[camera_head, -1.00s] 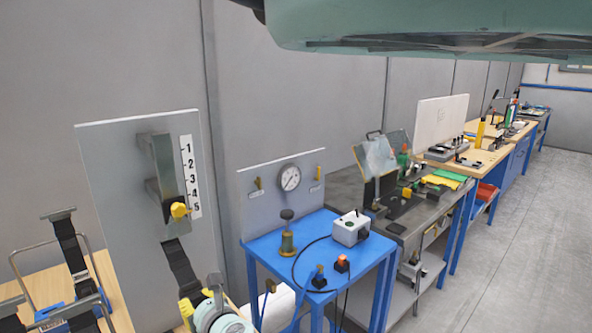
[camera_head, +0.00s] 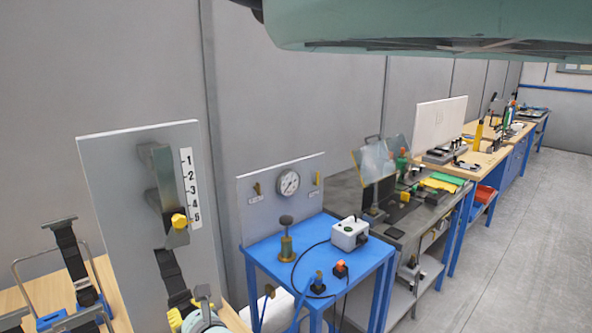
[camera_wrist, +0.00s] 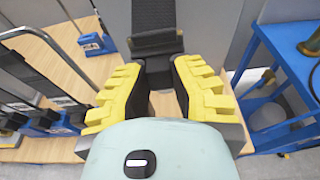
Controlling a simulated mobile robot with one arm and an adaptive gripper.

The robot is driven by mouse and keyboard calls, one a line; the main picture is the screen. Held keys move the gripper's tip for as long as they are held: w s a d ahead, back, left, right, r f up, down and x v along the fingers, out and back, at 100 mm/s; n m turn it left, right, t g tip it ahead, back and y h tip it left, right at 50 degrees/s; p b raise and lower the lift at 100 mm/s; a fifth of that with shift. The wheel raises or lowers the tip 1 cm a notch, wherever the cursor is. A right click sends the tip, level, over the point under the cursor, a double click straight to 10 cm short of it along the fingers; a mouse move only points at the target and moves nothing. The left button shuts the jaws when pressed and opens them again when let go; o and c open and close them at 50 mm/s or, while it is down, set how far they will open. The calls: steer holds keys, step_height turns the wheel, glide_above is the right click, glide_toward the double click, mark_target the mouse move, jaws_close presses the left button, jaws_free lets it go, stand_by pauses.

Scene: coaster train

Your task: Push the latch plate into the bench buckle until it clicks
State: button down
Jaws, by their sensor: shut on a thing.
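My gripper (camera_wrist: 157,88) with yellow stepped fingers is in the lower middle of the wrist view, closed on the dark latch plate (camera_wrist: 157,64) at the end of a black belt (camera_wrist: 153,15). The fingers hide much of the plate. In the head view my gripper (camera_head: 188,307) is at the bottom edge, partly cut off. The belt (camera_head: 170,272) runs down to it from the upright panel (camera_head: 120,190). I cannot make out the receiving bench buckle for certain; blue-based belt fittings (camera_wrist: 93,43) stand on the wooden bench at left.
The panel has a numbered scale (camera_head: 190,187) and a yellow knob (camera_head: 180,220). A metal frame with a belt (camera_head: 70,250) stands at left. A blue table (camera_head: 330,262) with a gauge board and small devices is to the right. Open floor (camera_head: 510,230) lies at far right.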

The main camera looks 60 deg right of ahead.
steer(key=w+a+p, duration=0.1)
steer(key=a, duration=0.5)
steer(key=shift+p, duration=0.35)
stand_by(0.3)
stand_by(1.0)
step_height(320, 180, down, 6)
steer(key=b, duration=0.4)
stand_by(2.7)
steer(key=c, duration=0.9)
jaws_free()
steer(key=v, duration=1.2)
